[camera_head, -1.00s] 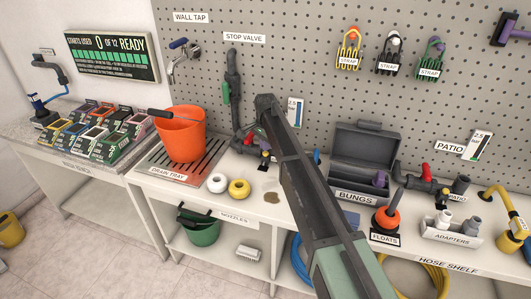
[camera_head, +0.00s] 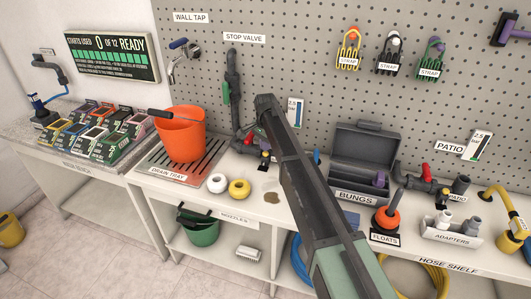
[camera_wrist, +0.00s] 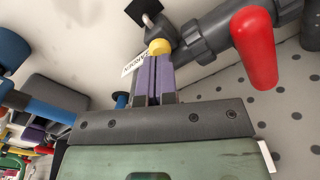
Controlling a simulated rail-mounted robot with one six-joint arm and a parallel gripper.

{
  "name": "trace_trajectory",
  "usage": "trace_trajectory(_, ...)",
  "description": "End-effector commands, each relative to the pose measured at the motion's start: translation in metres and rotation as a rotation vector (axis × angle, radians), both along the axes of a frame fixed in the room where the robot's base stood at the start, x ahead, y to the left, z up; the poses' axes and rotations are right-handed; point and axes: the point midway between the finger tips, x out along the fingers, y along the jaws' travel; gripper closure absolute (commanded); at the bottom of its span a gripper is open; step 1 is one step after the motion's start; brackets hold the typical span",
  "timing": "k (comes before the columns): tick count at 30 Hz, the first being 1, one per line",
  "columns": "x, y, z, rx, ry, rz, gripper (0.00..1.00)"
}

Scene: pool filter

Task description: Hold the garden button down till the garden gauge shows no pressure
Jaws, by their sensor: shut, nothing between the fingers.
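My gripper (camera_wrist: 154,62) is shut and empty, its two purple fingers side by side. The fingertips are at the yellow button (camera_wrist: 159,47) in the wrist view, touching it or very close; I cannot tell whether it is pressed in. A partly covered label (camera_wrist: 133,60) lies beside the button. The button sits by a grey pipe with a red valve handle (camera_wrist: 255,48). In the head view my arm hides the gripper. A gauge (camera_head: 296,106) marked 2.5 bar shows behind the arm; its lower part is partly covered and its level is hard to read.
The patio gauge (camera_head: 477,146) and its red-handled valve (camera_head: 426,171) stand to the right. The bungs case (camera_head: 357,195) is open just right of my arm. An orange bucket (camera_head: 180,135) stands on the drain tray (camera_head: 158,166) at left, with white and yellow rings (camera_head: 239,188) nearby.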

Motion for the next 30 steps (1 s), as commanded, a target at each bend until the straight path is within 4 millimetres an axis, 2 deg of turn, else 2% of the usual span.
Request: trace_trajectory(30,0.0,0.0,-0.01,0.0,0.0,0.0,1.0)
